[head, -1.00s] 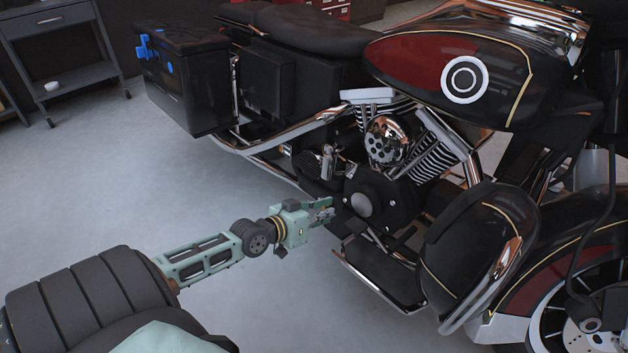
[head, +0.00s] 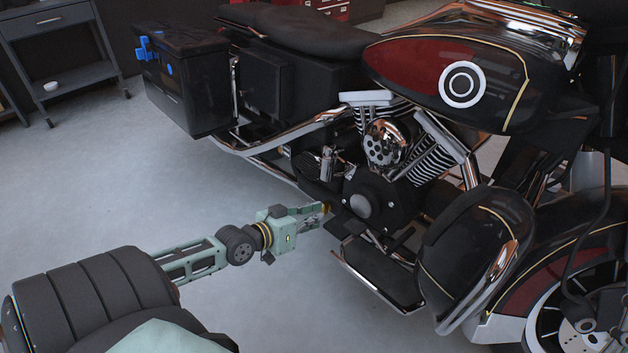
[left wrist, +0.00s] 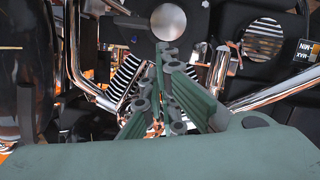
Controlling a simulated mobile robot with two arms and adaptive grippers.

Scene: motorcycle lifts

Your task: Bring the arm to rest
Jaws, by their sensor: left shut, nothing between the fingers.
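My left arm comes in from the lower left of the head view. Its green left gripper (head: 322,213) is shut and empty, in front of the lower engine of a black and dark red motorcycle (head: 440,75). The fingertips are close to the dark engine cover (head: 372,200); I cannot tell whether they touch it. In the left wrist view the closed fingers (left wrist: 168,70) point at the engine, with a round silver cap (left wrist: 168,22) just beyond them. My right gripper is not in view.
The footboard (head: 375,275) and a black front guard (head: 475,250) stick out right of the gripper. A black saddlebag (head: 185,85) with blue parts is at the back left. A grey cart (head: 65,60) stands far left. The floor (head: 130,180) left of the arm is clear.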

